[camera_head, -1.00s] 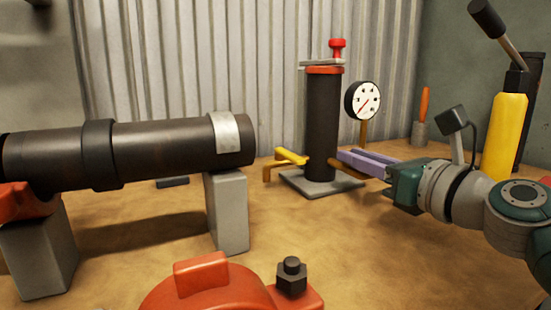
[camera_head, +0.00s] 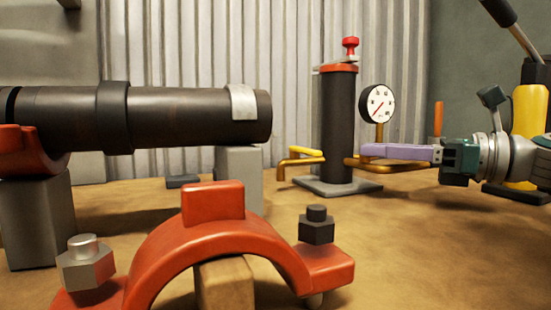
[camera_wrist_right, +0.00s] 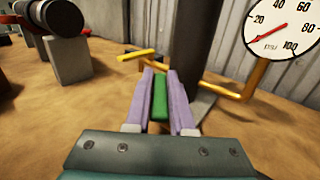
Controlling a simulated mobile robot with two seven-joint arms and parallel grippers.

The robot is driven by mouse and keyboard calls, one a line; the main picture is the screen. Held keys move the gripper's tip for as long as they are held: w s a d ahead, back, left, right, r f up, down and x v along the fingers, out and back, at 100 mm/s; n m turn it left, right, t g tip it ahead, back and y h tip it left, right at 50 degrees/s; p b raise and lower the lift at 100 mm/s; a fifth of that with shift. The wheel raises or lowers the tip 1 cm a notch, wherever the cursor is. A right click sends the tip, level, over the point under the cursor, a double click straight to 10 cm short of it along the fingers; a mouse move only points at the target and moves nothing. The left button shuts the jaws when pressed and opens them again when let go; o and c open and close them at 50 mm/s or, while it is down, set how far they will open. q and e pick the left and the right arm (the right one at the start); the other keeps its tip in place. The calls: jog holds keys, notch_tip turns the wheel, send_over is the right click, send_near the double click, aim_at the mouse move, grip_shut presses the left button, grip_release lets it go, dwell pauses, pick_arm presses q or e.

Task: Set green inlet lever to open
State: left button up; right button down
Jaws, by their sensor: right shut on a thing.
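The green inlet lever (camera_wrist_right: 160,97) shows in the right wrist view, between the two purple fingers of my right gripper (camera_wrist_right: 162,88). The fingers are shut on it. In the head view my right gripper (camera_head: 372,150) reaches in from the right, at the brass pipe beside the black riser column (camera_head: 338,125), and hides the lever there. A yellow lever (camera_head: 301,154) stands on the column's left side; it also shows in the right wrist view (camera_wrist_right: 137,54). My left gripper is in neither view.
The gauge (camera_head: 377,104) stands on a brass pipe just behind my right gripper. A red clamp (camera_head: 230,240) with bolts is in the front. A black pipe (camera_head: 180,118) lies on grey blocks at left.

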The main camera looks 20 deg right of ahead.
dwell(0.3)
jog(key=c, duration=0.8)
grip_release()
jog(key=p+v, duration=0.1)
jog(key=v, duration=0.8)
jog(key=shift+s+d, duration=0.25)
jog(key=shift+d, duration=0.1)
jog(key=shift+c, duration=0.2)
